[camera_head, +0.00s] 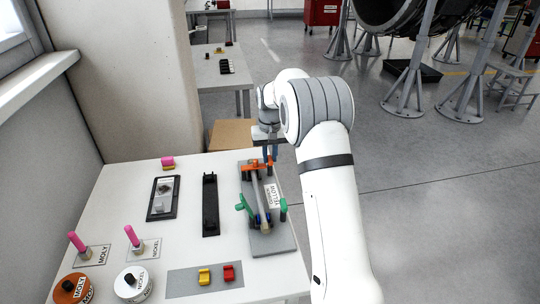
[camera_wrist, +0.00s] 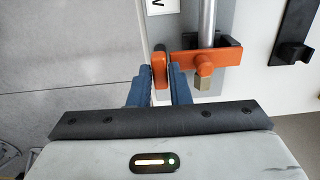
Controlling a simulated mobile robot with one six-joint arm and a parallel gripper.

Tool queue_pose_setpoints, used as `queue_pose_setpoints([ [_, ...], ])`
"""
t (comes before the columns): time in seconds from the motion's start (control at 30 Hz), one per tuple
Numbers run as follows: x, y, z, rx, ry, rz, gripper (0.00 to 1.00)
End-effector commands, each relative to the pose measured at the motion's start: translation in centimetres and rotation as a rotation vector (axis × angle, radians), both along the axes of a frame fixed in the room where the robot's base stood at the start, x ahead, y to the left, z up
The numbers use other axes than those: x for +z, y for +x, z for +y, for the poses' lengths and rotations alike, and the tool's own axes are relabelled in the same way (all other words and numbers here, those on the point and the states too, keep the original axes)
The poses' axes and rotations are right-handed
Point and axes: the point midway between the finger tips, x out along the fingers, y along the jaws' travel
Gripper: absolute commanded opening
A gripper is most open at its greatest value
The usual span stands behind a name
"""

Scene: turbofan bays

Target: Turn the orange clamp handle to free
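The orange clamp (camera_head: 250,166) is at the far end of the grey fixture plate (camera_head: 272,238) in the head view. In the wrist view its crossbar (camera_wrist: 205,62) lies over a grey rod, and its upright orange handle (camera_wrist: 159,66) stands left of the rod. My gripper (camera_wrist: 160,72) has its blue fingers on either side of this handle, with no clear gap seen, so it looks shut on it. In the head view my gripper (camera_head: 270,152) is at the far end of the plate, partly hidden by my arm.
A green clamp (camera_head: 243,204) sits nearer on the same plate, beside a white label (camera_head: 271,195). A black holder (camera_head: 210,205) stands left of the plate. Open floor is to the right.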

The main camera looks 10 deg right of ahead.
Motion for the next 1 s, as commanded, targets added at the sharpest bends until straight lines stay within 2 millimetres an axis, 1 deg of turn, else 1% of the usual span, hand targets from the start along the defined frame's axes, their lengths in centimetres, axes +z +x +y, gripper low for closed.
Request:
queue_pose_setpoints([
  [0.03, 0.0, 0.0, 0.0, 0.0, 0.0, 0.0, 0.21],
  [0.2, 0.0, 0.0, 0.0, 0.001, 0.0, 0.001, 0.35],
  [0.23, 0.0, 0.0, 0.0, 0.001, 0.0, 0.001, 0.36],
  [0.43, 0.0, 0.0, 0.0, 0.002, 0.0, 0.002, 0.36],
  [0.53, 0.5, 0.0, 0.0, 0.002, 0.0, 0.0, 0.36],
  [0.67, 2.3, 0.0, 0.0, 0.002, 0.0, -0.002, 0.36],
  [0.83, 5.3, 0.0, 0.0, 0.002, 0.0, -0.002, 0.36],
  [1.0, 7.3, 0.0, 0.0, 0.002, 0.0, -0.001, 0.36],
])
